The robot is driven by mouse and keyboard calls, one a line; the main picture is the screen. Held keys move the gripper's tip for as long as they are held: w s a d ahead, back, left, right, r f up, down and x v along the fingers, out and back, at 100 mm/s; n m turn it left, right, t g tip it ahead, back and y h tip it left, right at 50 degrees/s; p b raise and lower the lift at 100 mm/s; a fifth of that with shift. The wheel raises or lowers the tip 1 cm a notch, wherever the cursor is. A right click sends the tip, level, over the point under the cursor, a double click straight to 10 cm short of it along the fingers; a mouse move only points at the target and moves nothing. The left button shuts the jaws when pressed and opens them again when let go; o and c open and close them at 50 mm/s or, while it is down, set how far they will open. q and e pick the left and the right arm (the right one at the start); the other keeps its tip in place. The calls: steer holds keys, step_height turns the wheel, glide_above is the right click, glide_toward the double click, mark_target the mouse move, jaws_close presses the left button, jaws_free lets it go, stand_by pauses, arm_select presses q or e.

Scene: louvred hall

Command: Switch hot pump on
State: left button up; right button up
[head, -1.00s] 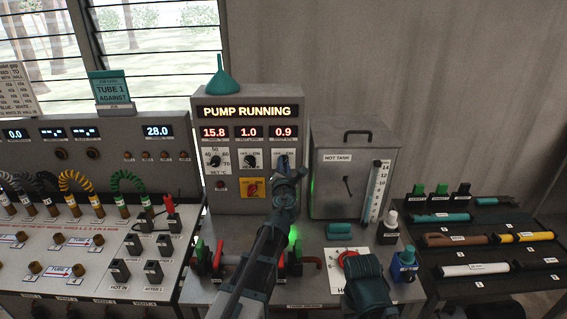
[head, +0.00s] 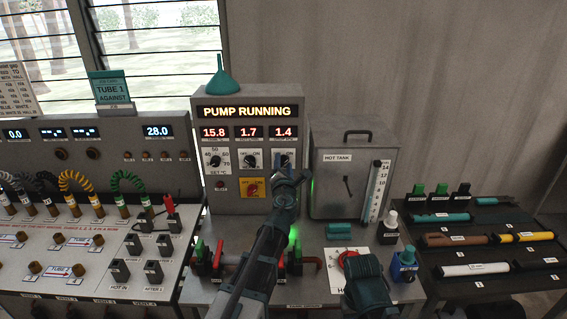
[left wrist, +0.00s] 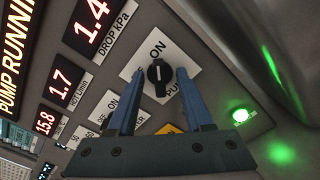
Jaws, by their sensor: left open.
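The hot pump switch is a black knob (left wrist: 159,76) on a white plate marked ON and partly PU. Its white mark points roughly toward ON. My left gripper (left wrist: 155,100) is open, its blue fingers either side of the knob in the wrist view, with visible gaps. In the head view the gripper (head: 288,180) is in front of the grey control box (head: 224,195), just below the switch plate (head: 284,160). The box's display (head: 250,112) reads PUMP RUNNING. A green lamp (left wrist: 240,115) is lit beside the switch. No right fingers show.
A hot tank (head: 335,185) stands right of the control box. Red and green valve handles (head: 219,255) are below it. A patch panel (head: 90,250) is left, a rack of tubes (head: 480,240) right. A green funnel (head: 221,76) sits on top of the box.

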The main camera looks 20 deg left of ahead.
arm_select(q)
steer(key=shift+s, duration=0.15)
steer(key=shift+v, duration=1.9)
step_height(320, 180, up, 12)
steer(key=p, duration=1.2)
glide_above(283, 163)
steer(key=v, duration=0.7)
steer(key=shift+s+d, duration=0.15)
steer(key=shift+s, duration=0.05)
